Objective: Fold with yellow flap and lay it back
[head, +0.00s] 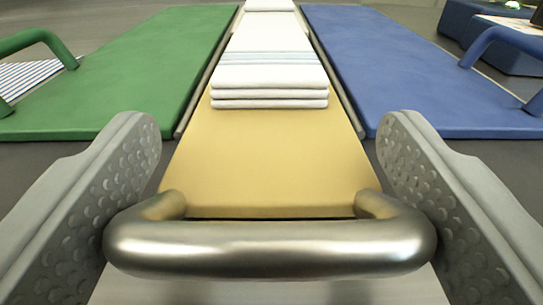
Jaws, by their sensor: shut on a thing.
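The yellow flap (268,150) is a long narrow panel running away from me down the middle of the head view. A thick metal handle (268,248) curves up from its near end. My gripper (268,175) has one dimpled grey finger at each end of this handle, and it is shut on the handle across its length. A folded white cloth (270,75) with pale blue stripes lies in layers on the flap beyond the handle. The flap's underside is hidden.
A green panel (130,70) with a green handle (40,38) lies on the left. A blue panel (400,70) with a blue handle (500,45) lies on the right. Narrow gaps separate them from the yellow flap. A dark blue box (470,28) stands at the far right.

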